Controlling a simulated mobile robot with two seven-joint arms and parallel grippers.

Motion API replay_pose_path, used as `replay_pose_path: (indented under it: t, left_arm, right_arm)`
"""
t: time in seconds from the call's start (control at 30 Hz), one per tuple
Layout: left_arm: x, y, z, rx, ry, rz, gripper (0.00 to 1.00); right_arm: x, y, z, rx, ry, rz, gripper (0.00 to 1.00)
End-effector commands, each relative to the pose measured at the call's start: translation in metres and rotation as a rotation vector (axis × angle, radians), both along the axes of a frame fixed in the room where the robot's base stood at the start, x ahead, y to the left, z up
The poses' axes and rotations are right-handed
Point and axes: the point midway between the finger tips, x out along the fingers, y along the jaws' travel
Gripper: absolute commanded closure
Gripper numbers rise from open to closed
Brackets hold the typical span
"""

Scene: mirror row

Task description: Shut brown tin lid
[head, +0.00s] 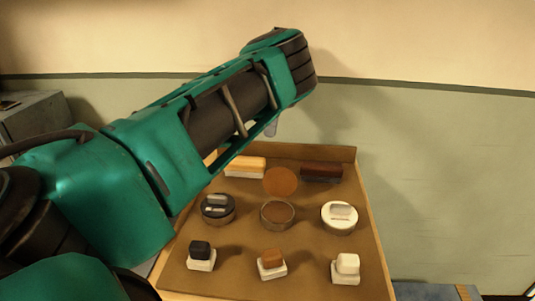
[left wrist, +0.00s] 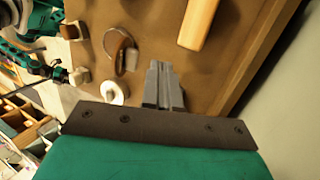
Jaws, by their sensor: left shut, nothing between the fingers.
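The brown tin (head: 277,215) stands in the middle of the board with its brown contents showing. Its lid (head: 280,181) is open, tilted up at the tin's back edge, its round brown face toward me. In the left wrist view the brown tin (left wrist: 114,42) and its raised lid (left wrist: 131,58) are seen from above. My left gripper (head: 271,129) is mostly behind my own arm in the head view, above and behind the lid. In the left wrist view its fingers (left wrist: 164,82) are together and empty, apart from the lid.
A black tin (head: 217,208) and a white tin (head: 339,216) flank the brown one. Black (head: 201,256), brown (head: 271,263) and white (head: 346,268) blocks stand in front. A pale brush (head: 245,167) and a dark brush (head: 321,172) lie behind, before the board's raised back edge (head: 300,152).

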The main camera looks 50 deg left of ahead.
Motion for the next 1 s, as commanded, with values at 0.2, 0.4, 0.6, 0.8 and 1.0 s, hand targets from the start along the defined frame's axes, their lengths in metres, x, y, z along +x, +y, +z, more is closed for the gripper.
replay_pose_path:
  t: [0.2, 0.4, 0.6, 0.8, 1.0]
  left_arm:
    - [0.012, -0.033, 0.017, -0.117, -0.024, 0.009, 1.00]
    - [0.007, -0.038, 0.004, -0.121, -0.023, 0.012, 1.00]
    - [-0.003, -0.046, -0.022, -0.120, -0.020, 0.012, 1.00]
    - [-0.015, -0.055, -0.051, -0.120, -0.020, 0.011, 1.00]
    - [-0.021, -0.060, -0.069, -0.118, -0.023, 0.011, 1.00]
  right_arm:
    - [-0.001, -0.001, -0.001, -0.002, 0.001, -0.001, 0.49]
    - [-0.001, -0.001, -0.002, -0.002, 0.001, -0.001, 0.49]
    - [-0.001, -0.001, -0.002, -0.002, 0.001, -0.001, 0.49]
    - [-0.001, -0.001, 0.000, -0.002, 0.000, -0.001, 0.49]
    - [0.000, -0.001, 0.002, -0.001, 0.000, -0.002, 0.49]
